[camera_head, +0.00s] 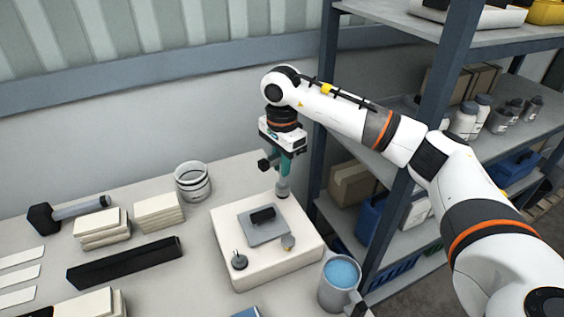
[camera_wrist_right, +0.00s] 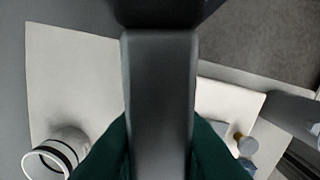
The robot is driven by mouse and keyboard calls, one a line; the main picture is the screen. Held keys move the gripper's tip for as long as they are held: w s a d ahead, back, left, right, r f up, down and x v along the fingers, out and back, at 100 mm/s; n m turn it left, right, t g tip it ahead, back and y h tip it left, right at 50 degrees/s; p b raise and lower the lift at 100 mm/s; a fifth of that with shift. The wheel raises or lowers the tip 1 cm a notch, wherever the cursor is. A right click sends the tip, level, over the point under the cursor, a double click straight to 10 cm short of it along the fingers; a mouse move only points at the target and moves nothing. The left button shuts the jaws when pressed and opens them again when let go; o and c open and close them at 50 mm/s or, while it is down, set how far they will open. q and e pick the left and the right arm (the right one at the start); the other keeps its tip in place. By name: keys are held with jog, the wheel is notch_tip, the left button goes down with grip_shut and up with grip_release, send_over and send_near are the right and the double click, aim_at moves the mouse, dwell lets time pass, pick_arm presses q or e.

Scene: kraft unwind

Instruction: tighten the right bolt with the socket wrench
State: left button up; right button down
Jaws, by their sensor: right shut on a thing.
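My right gripper (camera_head: 284,164) is shut on the socket wrench (camera_head: 283,188), which hangs down from it above the far right part of a white block. In the right wrist view the wrench is a long grey bar (camera_wrist_right: 160,100) between the dark green fingers. The block (camera_head: 268,270) carries a grey plate (camera_head: 262,233) with a black piece on it. The right bolt (camera_head: 288,242) stands at the plate's near right side, apart from the wrench. A dark left bolt (camera_head: 239,261) stands at the near left. The left gripper is out of view.
A blue-grey shelf post (camera_head: 440,110) rises close behind my right arm. A black bar (camera_head: 124,262), pale stacks and a dumbbell-like tool (camera_head: 66,213) lie left.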

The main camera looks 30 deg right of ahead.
jog(key=shift+r, duration=0.15)
jog(key=shift+r+p, duration=1.55)
jog(key=shift+r, duration=0.9)
